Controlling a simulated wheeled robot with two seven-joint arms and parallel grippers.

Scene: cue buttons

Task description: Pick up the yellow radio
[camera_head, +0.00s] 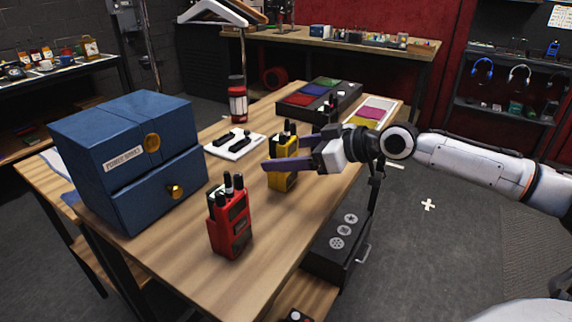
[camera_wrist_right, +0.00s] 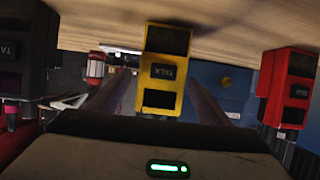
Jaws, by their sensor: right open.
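The yellow radio (camera_head: 284,172) stands upright on the wooden table in the head view. My right gripper (camera_head: 283,153) reaches in from the right with its two purple fingers apart, around the radio. In the right wrist view the radio (camera_wrist_right: 162,75) appears upside down, between the two fingers of my right gripper (camera_wrist_right: 167,92). The fingers are open; whether either touches the radio I cannot tell. The radio's upper part is partly hidden by the fingers in the head view. My left gripper is not in view.
A red radio (camera_head: 230,220) stands nearer on the table (camera_head: 178,250). A blue drawer box (camera_head: 130,155) stands at the left. Another dark radio is beyond the right gripper.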

